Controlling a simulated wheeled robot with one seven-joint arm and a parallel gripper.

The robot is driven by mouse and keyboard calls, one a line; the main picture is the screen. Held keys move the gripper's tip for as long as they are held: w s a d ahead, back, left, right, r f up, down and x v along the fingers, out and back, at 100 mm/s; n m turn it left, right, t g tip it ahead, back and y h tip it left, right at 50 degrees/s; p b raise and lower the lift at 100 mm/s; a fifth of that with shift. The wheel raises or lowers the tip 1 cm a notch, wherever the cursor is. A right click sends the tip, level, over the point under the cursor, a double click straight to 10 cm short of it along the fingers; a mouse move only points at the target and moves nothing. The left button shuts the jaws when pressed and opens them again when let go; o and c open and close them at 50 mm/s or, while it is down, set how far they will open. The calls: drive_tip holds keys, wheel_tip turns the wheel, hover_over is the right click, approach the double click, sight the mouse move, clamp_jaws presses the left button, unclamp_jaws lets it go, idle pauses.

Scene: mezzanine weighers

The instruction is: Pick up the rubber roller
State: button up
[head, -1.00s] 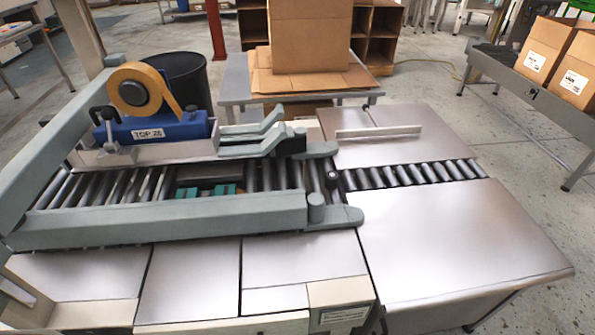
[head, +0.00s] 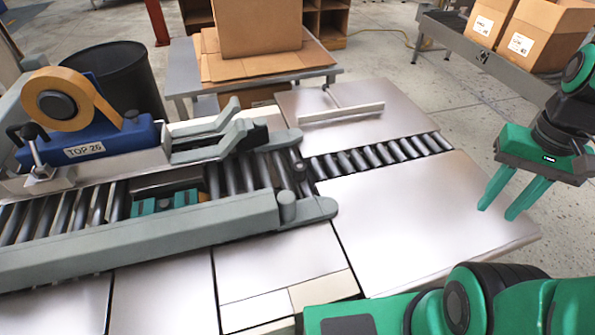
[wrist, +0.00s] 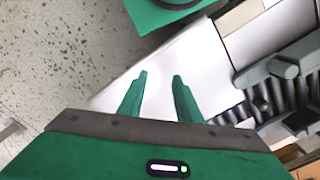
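I cannot make out a loose rubber roller in either view. My gripper (head: 496,212) is at the right in the head view, pointing down above the right end of the bare steel plate (head: 425,225). Its two green fingers are apart with nothing between them. The wrist view also shows the gripper (wrist: 160,76) open and empty, with the pale plate behind the fingers. A row of dark conveyor rollers (head: 380,156) is set between the steel plates.
A taping machine with a blue tape head (head: 88,143) stands at the left. A T-shaped metal bar (head: 340,114) lies on the far plate. Flat cardboard (head: 265,63) and a box (head: 257,27) rest on a table behind. Boxes (head: 528,35) stand at the upper right.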

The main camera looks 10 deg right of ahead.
drive_tip(key=o, duration=0.7)
drive_tip(key=shift+s+r, duration=0.2)
drive_tip(key=shift+s, duration=0.2)
drive_tip(key=m+t+y, duration=0.8)
drive_tip(key=m+y, duration=0.2)
drive_tip(key=m, duration=0.2)
approach(302, 168)
drive_tip(key=s+a+r, duration=0.2)
drive_tip(key=a+r, duration=0.1)
drive_tip(key=a, duration=0.2)
drive_tip(key=w+f+m, duration=0.1)
drive_tip(key=m, duration=0.2)
drive_tip(key=w+f+m+t+h, duration=0.1)
drive_tip(key=f+m, duration=0.1)
drive_tip(key=w+f+m+t, duration=0.1)
drive_tip(key=m, duration=0.2)
drive_tip(key=shift+w+d+f+m, duration=0.2)
drive_tip(key=shift+d+m, duration=0.05)
drive_tip(key=shift+m, duration=0.05)
drive_tip(key=shift+w+d+f+m+t+h, duration=0.2)
drive_tip(key=shift+f+m+t+h, duration=0.25)
drive_tip(key=shift+m, duration=0.25)
drive_tip(key=x, duration=0.5)
drive_tip(key=shift+f+x, duration=0.2)
drive_tip(key=shift+x, duration=1.2)
drive_tip(key=shift+f+x, duration=0.2)
drive_tip(key=shift+x, duration=1.25)
